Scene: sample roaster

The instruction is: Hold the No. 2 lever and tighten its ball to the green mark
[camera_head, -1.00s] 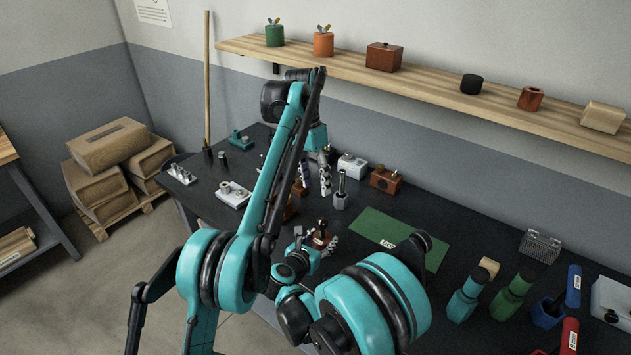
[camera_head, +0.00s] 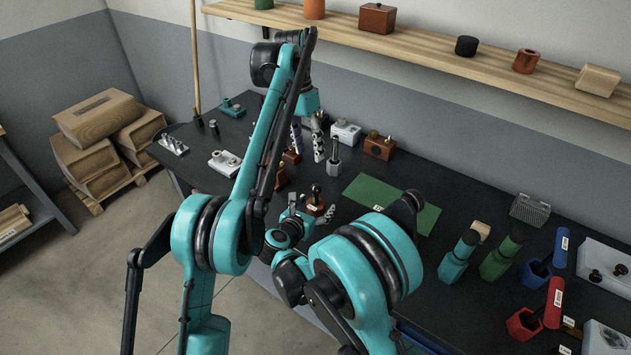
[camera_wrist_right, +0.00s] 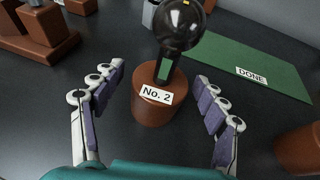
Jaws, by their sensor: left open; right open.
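The No. 2 lever stands upright on a round brown base (camera_wrist_right: 154,106) labelled "No. 2". Its glossy black ball (camera_wrist_right: 180,25) sits on top of a dark stem with a green mark (camera_wrist_right: 163,72); a small yellow mark shows on the ball. In the head view the ball (camera_head: 316,189) is near the table's front. My right gripper (camera_wrist_right: 158,103) is open, with one finger on each side of the base and gaps between; it also shows in the head view (camera_head: 311,210). My left gripper (camera_head: 307,140) is open and empty, farther back, fingers pointing down.
A green mat (camera_head: 385,198) marked "DONE" lies right of the lever. Behind it are a grey-based post (camera_head: 333,165) and a brown box (camera_head: 379,147). Other brown pieces (camera_wrist_right: 40,35) stand left of the lever in the wrist view.

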